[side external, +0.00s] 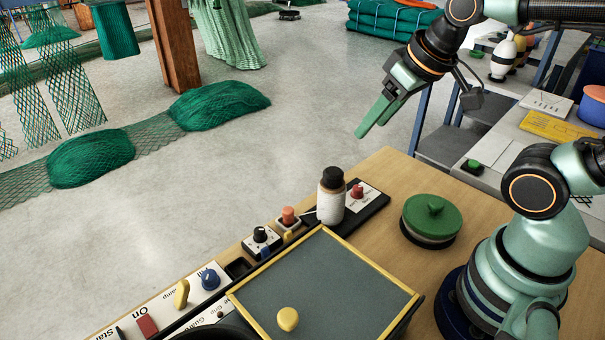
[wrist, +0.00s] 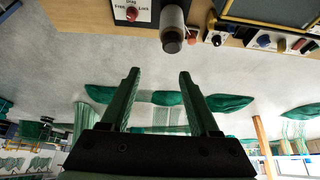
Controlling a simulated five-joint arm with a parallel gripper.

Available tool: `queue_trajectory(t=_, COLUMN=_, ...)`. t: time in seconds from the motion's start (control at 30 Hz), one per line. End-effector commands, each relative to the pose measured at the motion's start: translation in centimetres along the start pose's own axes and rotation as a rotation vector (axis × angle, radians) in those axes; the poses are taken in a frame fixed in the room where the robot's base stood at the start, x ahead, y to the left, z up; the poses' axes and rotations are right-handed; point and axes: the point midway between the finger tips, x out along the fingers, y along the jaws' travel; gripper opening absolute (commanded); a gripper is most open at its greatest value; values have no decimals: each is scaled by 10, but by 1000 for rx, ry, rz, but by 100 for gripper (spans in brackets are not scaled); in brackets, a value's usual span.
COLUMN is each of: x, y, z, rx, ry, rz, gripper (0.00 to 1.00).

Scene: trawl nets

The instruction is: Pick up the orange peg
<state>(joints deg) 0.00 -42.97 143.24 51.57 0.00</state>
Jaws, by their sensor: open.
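An orange peg (side external: 288,214) stands upright in a small white-topped block in the side external view, left of a white bottle with a dark cap (side external: 331,200). My gripper (side external: 370,126) is in the air at upper right, well above and away from the peg, beyond the table's far edge. Its green fingers are apart with nothing between them, as the wrist view (wrist: 159,74) also shows.
A red knob (side external: 357,190) on a labelled plate is behind the bottle. A black knob (side external: 260,234), blue knob (side external: 209,278) and yellow lever (side external: 181,293) line the table edge. A yellow-rimmed board (side external: 330,280) and green-lidded pot (side external: 431,214) are nearby. Nets lie on the floor.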

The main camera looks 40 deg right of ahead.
Motion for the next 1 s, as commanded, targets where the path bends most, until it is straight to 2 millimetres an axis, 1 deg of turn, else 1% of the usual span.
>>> queue_trajectory(t=0.03, x=0, y=0, z=0, rx=0, ry=0, rz=0, gripper=62)
queue_trajectory(t=0.07, x=0, y=0, z=0, rx=0, ry=0, rz=0, gripper=68)
queue_trajectory(t=0.33, x=0, y=0, z=-1, rx=-7, ry=-3, rz=-1, gripper=68)
queue_trajectory(t=0.47, x=4, y=-5, z=-8, rx=-77, ry=-33, rz=-8, gripper=68)
queue_trajectory(t=0.57, x=10, y=-12, z=-18, rx=-196, ry=-81, rz=-23, gripper=68)
queue_trajectory(t=0.77, x=36, y=-32, z=-43, rx=-504, ry=-192, rz=-78, gripper=68)
queue_trajectory(t=0.87, x=54, y=-44, z=-54, rx=-659, ry=-241, rz=-114, gripper=68)
queue_trajectory(t=1.0, x=83, y=-62, z=-64, rx=-874, ry=-310, rz=-174, gripper=68)
